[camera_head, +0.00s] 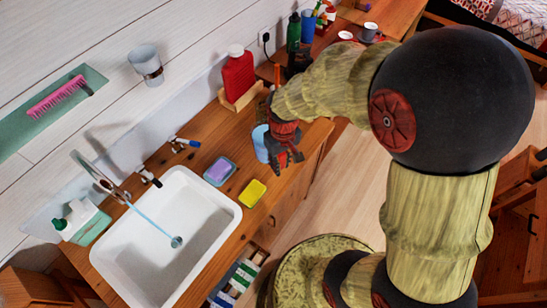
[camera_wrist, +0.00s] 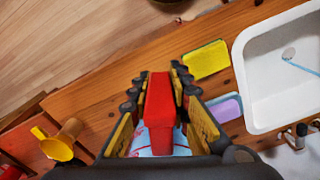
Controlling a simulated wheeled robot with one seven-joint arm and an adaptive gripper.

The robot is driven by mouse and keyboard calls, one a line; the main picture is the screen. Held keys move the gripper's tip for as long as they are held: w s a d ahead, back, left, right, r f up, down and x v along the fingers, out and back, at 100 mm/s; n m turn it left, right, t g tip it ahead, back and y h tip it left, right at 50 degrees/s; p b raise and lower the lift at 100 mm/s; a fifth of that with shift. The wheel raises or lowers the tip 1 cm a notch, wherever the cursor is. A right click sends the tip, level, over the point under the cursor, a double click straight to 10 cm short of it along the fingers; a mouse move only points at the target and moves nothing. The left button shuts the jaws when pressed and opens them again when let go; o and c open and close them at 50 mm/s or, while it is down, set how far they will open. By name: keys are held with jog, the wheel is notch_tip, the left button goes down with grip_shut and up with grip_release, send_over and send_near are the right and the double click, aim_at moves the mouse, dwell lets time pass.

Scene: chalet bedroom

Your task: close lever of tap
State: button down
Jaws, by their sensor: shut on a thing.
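The chrome tap spout (camera_head: 93,171) curves over the white sink (camera_head: 218,218), and a thin blue stream runs from it to the drain. A short chrome and dark lever-like fitting (camera_head: 149,178) stands at the sink's back edge. A similar fitting (camera_head: 183,143) with a blue part lies farther right; I cannot tell what it is. My gripper (camera_head: 289,158) is right of the sink, apart from the tap. In the wrist view its fingers (camera_wrist: 158,85) are on either side of a red block-like thing (camera_wrist: 158,110). A pale blue piece (camera_head: 260,144) shows beside the gripper.
A purple soap in a dish (camera_head: 220,171) and a yellow sponge (camera_head: 252,193) lie on the wooden counter (camera_head: 196,172) between sink and gripper. A red bottle (camera_head: 238,76) stands behind. A green-and-white bottle (camera_head: 73,218) is left of the tap. A cup (camera_head: 146,63) hangs on the wall.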

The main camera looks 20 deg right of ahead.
jog(key=w+f, duration=0.1)
jog(key=w, duration=0.1)
jog(key=w+f+b, duration=0.1)
jog(key=w+f, duration=0.3)
jog(key=shift+w+d+f, duration=0.15)
jog(key=shift+d+f, duration=0.1)
jog(key=shift+w+d+f+b, duration=0.1)
jog(key=shift+w+f+b, duration=0.25)
jog(key=shift+w+f, duration=0.4)
jog(key=shift+f+b, duration=0.4)
jog(key=shift+f, duration=1.1)
jog(key=shift+f, duration=0.1)
jog(key=c, duration=1.7)
grip_release()
jog(key=shift+s, duration=0.15)
jog(key=shift+o, duration=0.2)
